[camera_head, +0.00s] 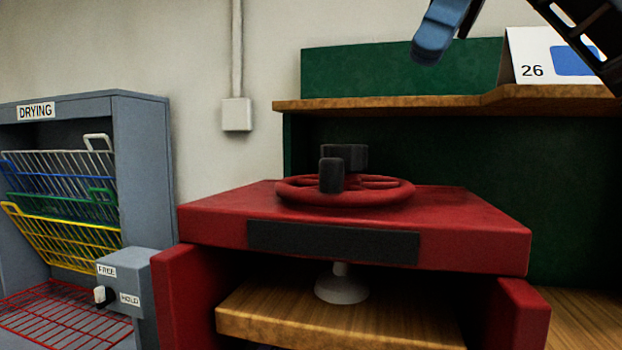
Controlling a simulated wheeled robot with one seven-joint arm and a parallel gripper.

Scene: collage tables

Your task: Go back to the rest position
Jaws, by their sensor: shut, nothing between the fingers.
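My gripper (437,40) hangs in from the top edge, right of the middle, with its blue fingertip pointing down and left. It is shut with nothing held, and most of it is cut off by the picture's edge. It appears above the red press (480,232), in front of the green panel, and apart from both. The press has a red handwheel (300,194) with a dark upright knob on top, and a pale round foot (341,288) below over a wooden board (330,325).
A wooden shelf (400,104) runs behind the press, carrying a card marked 26 (532,71). A grey drying rack (145,150) with coloured wire baskets stands at left, beside a grey FREE/HOLD switch box (130,265). The wall between rack and shelf is mostly clear.

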